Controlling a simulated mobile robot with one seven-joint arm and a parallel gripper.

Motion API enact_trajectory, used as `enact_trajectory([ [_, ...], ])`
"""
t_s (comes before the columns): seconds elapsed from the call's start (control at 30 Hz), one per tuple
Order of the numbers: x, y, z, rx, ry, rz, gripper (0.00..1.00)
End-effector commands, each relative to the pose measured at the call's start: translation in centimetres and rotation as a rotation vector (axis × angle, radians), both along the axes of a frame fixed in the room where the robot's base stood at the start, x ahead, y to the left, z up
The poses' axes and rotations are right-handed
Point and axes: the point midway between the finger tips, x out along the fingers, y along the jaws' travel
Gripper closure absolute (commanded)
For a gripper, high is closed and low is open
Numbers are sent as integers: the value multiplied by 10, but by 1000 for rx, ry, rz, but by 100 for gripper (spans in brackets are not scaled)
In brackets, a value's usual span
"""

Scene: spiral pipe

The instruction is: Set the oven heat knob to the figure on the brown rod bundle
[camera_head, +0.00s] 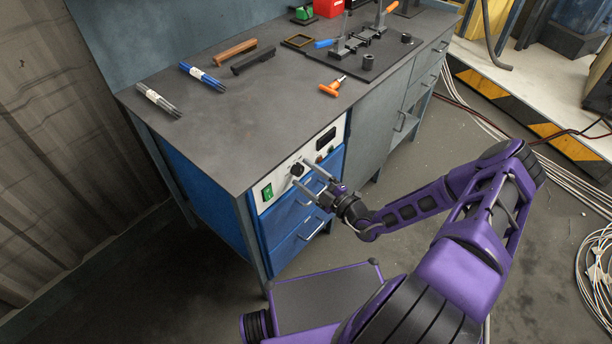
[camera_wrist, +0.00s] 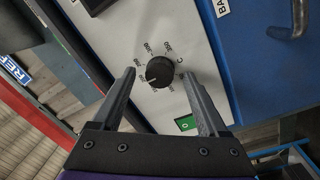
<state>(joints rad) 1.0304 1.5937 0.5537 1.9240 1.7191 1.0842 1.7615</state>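The black oven heat knob (camera_head: 297,169) sits on the white panel at the bench front. My gripper (camera_head: 303,174) is open, facing the panel. In the wrist view my gripper's fingers (camera_wrist: 158,82) stand on either side of the knob, with a gap on both sides.
A green switch (camera_head: 267,192) is near the knob. Blue drawers (camera_head: 298,225) with handles are below the panel.

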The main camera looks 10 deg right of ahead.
Motion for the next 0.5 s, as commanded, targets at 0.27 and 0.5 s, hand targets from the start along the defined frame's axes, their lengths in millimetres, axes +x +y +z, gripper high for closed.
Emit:
enact_trajectory([
  [0.27,-5,-4,0,-1,0,-2,23],
  [0.5,-42,-29,-3,-2,2,-4,23],
])
